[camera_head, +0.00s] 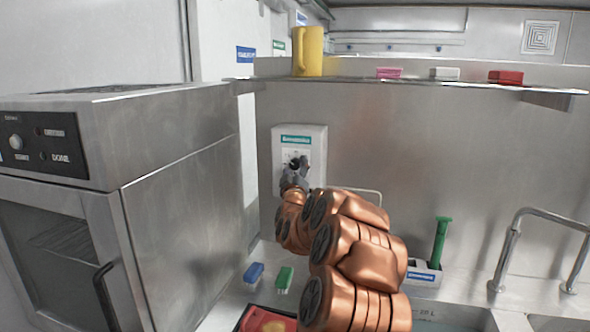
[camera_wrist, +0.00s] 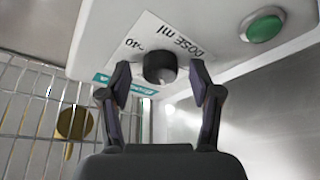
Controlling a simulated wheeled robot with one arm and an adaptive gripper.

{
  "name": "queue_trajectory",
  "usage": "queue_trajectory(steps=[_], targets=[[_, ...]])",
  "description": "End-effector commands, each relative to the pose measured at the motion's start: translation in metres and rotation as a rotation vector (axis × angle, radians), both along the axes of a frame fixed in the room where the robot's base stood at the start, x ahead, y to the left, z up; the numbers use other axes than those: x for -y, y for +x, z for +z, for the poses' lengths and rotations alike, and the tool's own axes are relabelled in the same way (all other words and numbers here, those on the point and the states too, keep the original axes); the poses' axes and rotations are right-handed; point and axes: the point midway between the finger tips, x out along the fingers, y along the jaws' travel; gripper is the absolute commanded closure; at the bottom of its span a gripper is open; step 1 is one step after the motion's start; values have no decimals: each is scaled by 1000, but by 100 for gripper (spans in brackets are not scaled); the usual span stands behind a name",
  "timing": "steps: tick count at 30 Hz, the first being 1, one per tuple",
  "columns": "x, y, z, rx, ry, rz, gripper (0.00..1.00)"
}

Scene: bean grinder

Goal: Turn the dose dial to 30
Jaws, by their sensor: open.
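The dispenser (camera_head: 316,150) is a white box with a green label on the steel back wall, straight ahead in the head view. Its black round dose dial (camera_wrist: 160,67) shows in the wrist view, beside a plate (camera_wrist: 172,36) marked "DOSE ml" and "-40". The other scale marks are hidden or too small to read. My gripper (camera_wrist: 159,80) is open, with one finger on each side of the dial. I cannot tell whether the fingers touch it. In the head view my gripper (camera_head: 294,172) covers most of the dial.
A green button (camera_wrist: 263,26) is on the dispenser near the dial. A steel oven (camera_head: 180,170) stands close on the left. A shelf (camera_head: 450,83) above holds a yellow pitcher (camera_head: 308,52).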

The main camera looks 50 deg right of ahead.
Motion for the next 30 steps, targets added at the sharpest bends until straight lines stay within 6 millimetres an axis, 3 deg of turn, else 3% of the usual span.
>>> queue_trajectory(steps=[2, 19, 30], targets=[[0, 0, 0, 0, 0, 0, 38], [0, 0, 0, 0, 0, 0, 96], [-1, 1, -4, 60, 31, 1, 96]])
